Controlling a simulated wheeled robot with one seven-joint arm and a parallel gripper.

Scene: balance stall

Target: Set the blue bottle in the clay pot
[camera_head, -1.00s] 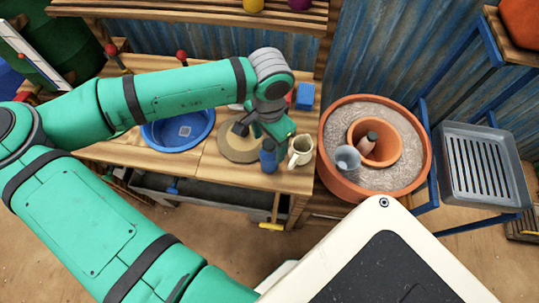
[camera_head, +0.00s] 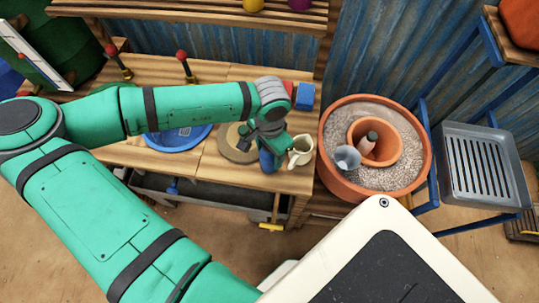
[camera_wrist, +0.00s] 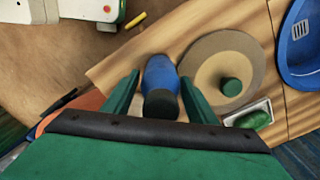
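The blue bottle (camera_head: 268,161) stands upright on the wooden counter, partly hidden under my gripper (camera_head: 268,146) in the head view. In the wrist view the blue bottle (camera_wrist: 161,80), with a dark top, lies between the two green fingers of my gripper (camera_wrist: 159,78). The fingers are apart, with a narrow gap showing on each side of the bottle. The large clay pot (camera_head: 328,168) stands right of the counter, filled with grey gravel. A smaller clay pot (camera_head: 354,128) sits in its middle and holds a brownish bottle with a dark cap (camera_head: 370,141).
A cream mug (camera_head: 301,150) stands close right of the bottle. A round tan disc (camera_head: 228,148) lies left of it, and a blue basin (camera_head: 180,138) further left. A grey cup (camera_head: 346,158) leans at the inner pot. Blue and red blocks (camera_head: 305,96) stand behind.

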